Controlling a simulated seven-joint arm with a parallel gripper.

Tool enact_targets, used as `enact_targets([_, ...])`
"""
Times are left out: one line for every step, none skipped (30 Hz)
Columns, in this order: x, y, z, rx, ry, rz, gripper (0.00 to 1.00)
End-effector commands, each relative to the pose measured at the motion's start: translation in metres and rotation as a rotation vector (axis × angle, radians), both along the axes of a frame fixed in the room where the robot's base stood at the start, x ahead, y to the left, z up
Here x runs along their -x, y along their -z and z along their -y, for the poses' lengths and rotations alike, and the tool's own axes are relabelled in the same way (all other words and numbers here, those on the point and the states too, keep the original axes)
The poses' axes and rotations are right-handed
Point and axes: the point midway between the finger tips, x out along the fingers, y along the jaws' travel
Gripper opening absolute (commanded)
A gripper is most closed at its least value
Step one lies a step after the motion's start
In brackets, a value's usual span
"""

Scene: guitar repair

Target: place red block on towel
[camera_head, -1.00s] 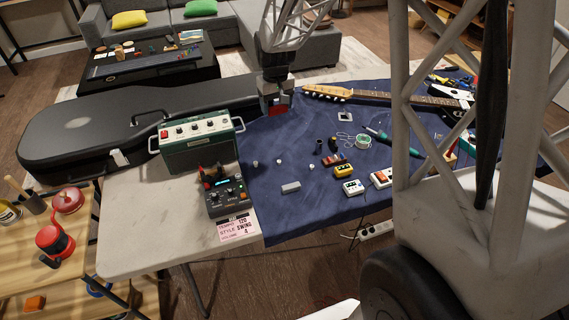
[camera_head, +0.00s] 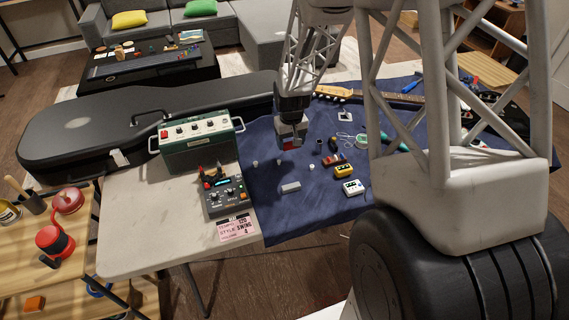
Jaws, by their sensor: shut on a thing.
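My gripper (camera_head: 291,132) points down over the blue towel (camera_head: 318,205), near its back left part. It is shut on the red block (camera_head: 289,142), of which only a small red patch shows below the fingers. I cannot tell whether the block touches the cloth or hangs just above it. The towel is spread over the right part of the table and droops over its front edge.
A green amplifier (camera_head: 197,146) and a black guitar case (camera_head: 70,137) stand left of the towel. A grey block (camera_head: 290,187), a yellow pedal (camera_head: 344,171) and a white pedal (camera_head: 353,188) lie on the towel. My arm hides its right part.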

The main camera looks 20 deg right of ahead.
Motion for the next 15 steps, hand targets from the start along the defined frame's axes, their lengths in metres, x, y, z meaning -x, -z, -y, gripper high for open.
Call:
enact_targets([0.001, 0.011, 0.0, 0.0, 0.0, -0.002, 0.42])
enact_targets([0.0, 0.015, 0.0, 0.0, 0.0, -0.002, 0.42])
enact_targets([0.0, 0.021, 0.0, 0.0, 0.0, -0.002, 0.42])
enact_targets([0.0, 0.024, 0.0, 0.0, 0.0, -0.001, 0.42])
enact_targets([0.0, 0.027, 0.0, 0.0, 0.0, 0.0, 0.42])
enact_targets([0.0, 0.03, 0.0, 0.0, 0.0, 0.001, 0.42])
enact_targets([0.0, 0.031, 0.0, 0.0, 0.0, 0.001, 0.42])
enact_targets([0.0, 0.033, 0.0, 0.0, 0.0, 0.001, 0.42])
enact_targets([0.0, 0.034, 0.0, 0.0, 0.0, 0.001, 0.42])
enact_targets([0.0, 0.035, 0.0, 0.0, 0.0, 0.001, 0.42])
enact_targets([0.0, 0.035, 0.0, 0.0, 0.0, 0.001, 0.42])
enact_targets([0.0, 0.035, 0.0, 0.0, 0.0, 0.001, 0.42])
enact_targets([0.0, 0.035, 0.0, 0.0, 0.0, 0.001, 0.42])
enact_targets([0.0, 0.035, 0.0, 0.0, 0.0, 0.001, 0.42])
enact_targets([0.0, 0.035, 0.0, 0.0, 0.0, 0.001, 0.42])
